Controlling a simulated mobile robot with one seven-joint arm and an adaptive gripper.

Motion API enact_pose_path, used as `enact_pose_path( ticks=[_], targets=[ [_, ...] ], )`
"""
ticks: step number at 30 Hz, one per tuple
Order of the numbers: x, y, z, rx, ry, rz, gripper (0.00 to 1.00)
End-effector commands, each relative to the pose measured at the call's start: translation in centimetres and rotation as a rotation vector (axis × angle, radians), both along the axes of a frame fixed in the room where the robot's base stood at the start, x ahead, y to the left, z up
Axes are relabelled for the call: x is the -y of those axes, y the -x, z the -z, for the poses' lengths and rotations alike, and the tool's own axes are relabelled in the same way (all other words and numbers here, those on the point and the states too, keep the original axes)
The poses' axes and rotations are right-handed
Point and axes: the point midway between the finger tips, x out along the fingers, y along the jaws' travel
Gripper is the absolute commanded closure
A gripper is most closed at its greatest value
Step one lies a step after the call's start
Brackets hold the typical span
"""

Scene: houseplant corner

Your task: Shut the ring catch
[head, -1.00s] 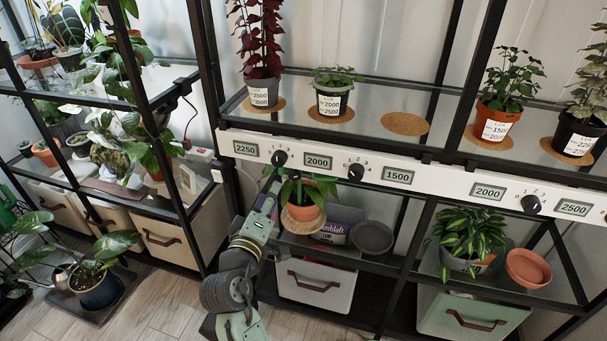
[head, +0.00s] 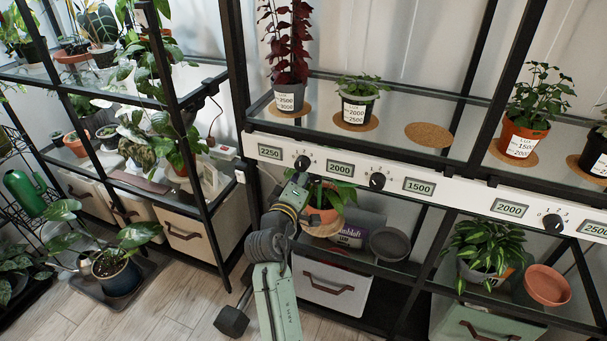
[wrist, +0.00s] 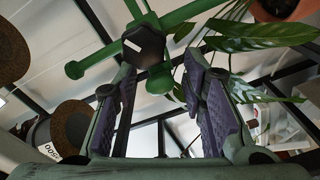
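I cannot make out a ring catch for certain in either view. In the wrist view, a green part with several rounded arms (wrist: 187,13) and a dark hexagonal hub stands beyond my fingertips; I cannot tell what it is. In the head view my gripper (head: 300,180) is just below the white control panel (head: 375,160), at the left of a terracotta pot (head: 322,215) with a leafy plant. The arm hides part of that pot, and the fingertips are too small to read there.
Plant leaves (wrist: 245,40) reach close beside the right finger in the wrist view. A grey bowl (head: 390,244) and a terracotta bowl (head: 547,285) stand on the lower glass shelf. Black shelf posts (head: 240,90) frame the unit.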

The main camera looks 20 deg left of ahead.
Motion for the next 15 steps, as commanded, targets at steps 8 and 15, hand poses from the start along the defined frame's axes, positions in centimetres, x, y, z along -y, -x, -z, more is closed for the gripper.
enact_pose_path(
  ticks=[8, 15],
  targets=[
    [0.0, 0.03, 0.01, 0.0, 0.0, 0.0, 0.81],
    [0.0, 0.04, 0.01, 0.0, 0.0, 0.0, 0.97]
  ],
)
